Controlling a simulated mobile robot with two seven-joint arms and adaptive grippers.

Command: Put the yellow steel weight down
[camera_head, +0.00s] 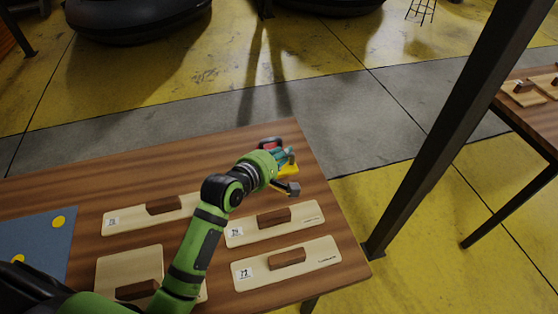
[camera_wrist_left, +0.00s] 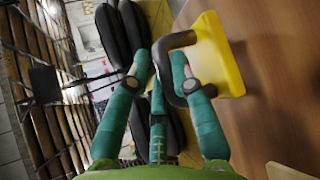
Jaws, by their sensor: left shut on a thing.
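The yellow steel weight (camera_head: 289,172) is at my left gripper (camera_head: 281,157), over the far right part of the wooden table (camera_head: 160,165). In the left wrist view the weight (camera_wrist_left: 219,58) is a yellow block with a dark curved handle. The teal fingers of my left gripper (camera_wrist_left: 163,75) are shut on that handle. The weight is partly hidden by the fingers in the head view. I cannot tell whether its underside touches the tabletop. My right gripper is not in view.
A red and dark object (camera_head: 270,143) is just behind the gripper. Pale boards with brown blocks (camera_head: 286,263) lie nearer on the table. A blue mat (camera_head: 38,240) with yellow discs is at left. A dark post (camera_head: 445,130) stands right of the table.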

